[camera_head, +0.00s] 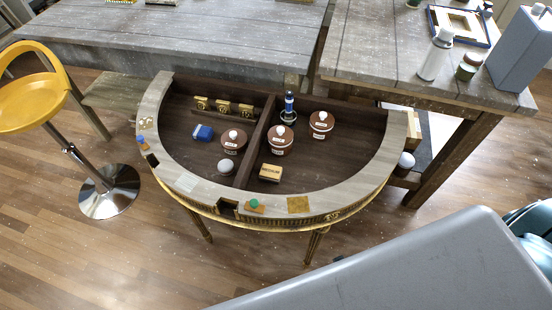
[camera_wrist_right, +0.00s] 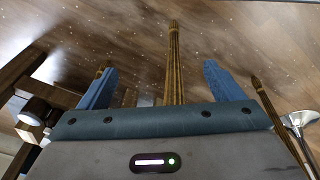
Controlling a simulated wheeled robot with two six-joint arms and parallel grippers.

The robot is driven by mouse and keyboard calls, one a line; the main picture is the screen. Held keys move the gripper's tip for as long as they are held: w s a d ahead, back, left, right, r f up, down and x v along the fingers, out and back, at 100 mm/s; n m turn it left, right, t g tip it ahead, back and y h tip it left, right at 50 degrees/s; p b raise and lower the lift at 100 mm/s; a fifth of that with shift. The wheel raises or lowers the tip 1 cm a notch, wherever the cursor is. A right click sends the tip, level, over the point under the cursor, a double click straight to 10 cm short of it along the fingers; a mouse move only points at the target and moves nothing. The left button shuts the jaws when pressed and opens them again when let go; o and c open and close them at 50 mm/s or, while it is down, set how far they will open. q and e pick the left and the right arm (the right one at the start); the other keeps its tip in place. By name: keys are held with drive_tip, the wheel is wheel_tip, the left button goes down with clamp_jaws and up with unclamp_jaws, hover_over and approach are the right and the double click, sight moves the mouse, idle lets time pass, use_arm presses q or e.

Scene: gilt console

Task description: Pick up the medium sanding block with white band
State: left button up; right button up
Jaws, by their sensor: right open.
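A tan block (camera_head: 270,172) with dark lettering on a pale band lies in the right compartment of the half-round gilt console (camera_head: 178,172), near the divider's front end. The lettering is too small to read surely. The console's gilt legs (camera_wrist_right: 174,60) show beyond the fingers. My left gripper is in neither view.
Brown lidded tubs (camera_head: 280,140), a dark blue bottle (camera_head: 289,108) and a pale round object (camera_head: 225,167) stand near the blocks. Small gold blocks (camera_head: 223,106) line the back. The raised rim encloses the compartments. Grey tables (camera_head: 200,40) stand behind; a yellow stool (camera_head: 30,90) is left.

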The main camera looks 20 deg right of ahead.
drive_tip(key=w+a+r+p, duration=0.15)
drive_tip(key=r+p, duration=0.25)
drive_tip(key=r, duration=0.9)
drive_tip(key=w+a+r+p, duration=0.1)
drive_tip(key=w+r+p, duration=0.2)
drive_tip(key=r, duration=1)
drive_tip(key=w+a+r+p, duration=0.15)
drive_tip(key=r+p, duration=0.25)
drive_tip(key=r, duration=1)
drive_tip(key=m+g+p, duration=0.1)
drive_tip(key=m+g, duration=0.1)
drive_tip(key=m, duration=0.5)
hover_over(271, 171)
drive_tip(key=shift+y, duration=0.4)
wheel_tip(271, 171, down, 9)
drive_tip(key=shift+f, duration=0.1)
wheel_tip(271, 171, down, 4)
drive_tip(key=shift+f+b, duration=0.1)
drive_tip(key=shift+b, duration=1.15)
drive_tip(key=shift+f+b, duration=0.55)
drive_tip(key=shift+b, duration=0.05)
drive_tip(key=shift+r, duration=0.1)
